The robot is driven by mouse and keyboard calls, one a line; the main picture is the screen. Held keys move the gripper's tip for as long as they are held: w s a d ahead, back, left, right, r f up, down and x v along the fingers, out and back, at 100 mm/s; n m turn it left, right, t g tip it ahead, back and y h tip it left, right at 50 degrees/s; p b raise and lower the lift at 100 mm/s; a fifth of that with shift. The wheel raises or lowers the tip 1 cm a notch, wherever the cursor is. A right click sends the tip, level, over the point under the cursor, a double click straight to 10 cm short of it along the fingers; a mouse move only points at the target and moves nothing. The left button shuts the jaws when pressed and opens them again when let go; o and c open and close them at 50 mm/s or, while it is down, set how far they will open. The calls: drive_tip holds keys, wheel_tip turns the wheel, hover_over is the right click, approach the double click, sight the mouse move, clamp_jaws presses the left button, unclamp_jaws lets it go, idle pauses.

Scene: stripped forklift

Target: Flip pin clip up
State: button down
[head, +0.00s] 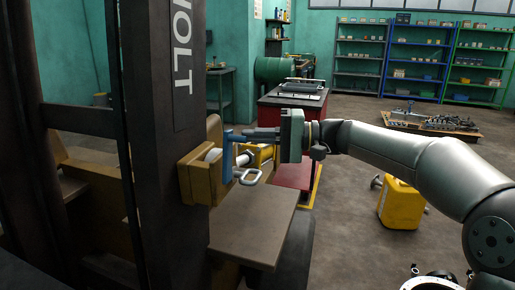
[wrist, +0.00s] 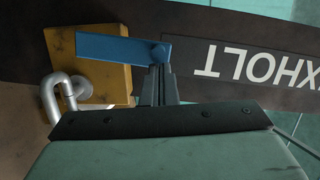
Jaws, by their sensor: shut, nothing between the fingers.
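The pin clip is a blue flat bar (head: 227,160) on a yellow block fixed to the forklift's mast. In the head view it hangs upright, its upper end near my fingertips. The wrist view shows the bar (wrist: 108,47) lying along the mast, with a round blue pivot at one end. A silver pin with a bent loop handle (head: 250,176) sticks out beside the clip; the handle (wrist: 52,98) also shows in the wrist view. My gripper (head: 250,134) is shut and empty, its fingertips (wrist: 160,72) at the clip's pivot end. I cannot tell whether they touch it.
The dark mast (head: 172,205) rises just left of the clip. A flat brown plate (head: 252,228) juts out below it. A red cabinet (head: 292,113) and a yellow canister (head: 400,205) stand behind. The floor to the right is mostly open.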

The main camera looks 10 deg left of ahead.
drive_tip(key=shift+s+r+n+b, duration=0.1)
drive_tip(key=shift+s+n+b, duration=0.3)
drive_tip(key=shift+s+n, duration=0.1)
idle(0.3)
drive_tip(key=w+d, duration=0.1)
drive_tip(key=d, duration=0.9)
drive_tip(key=shift+w+r, duration=0.15)
drive_tip(key=shift+w, duration=0.25)
drive_tip(key=shift+a, duration=0.1)
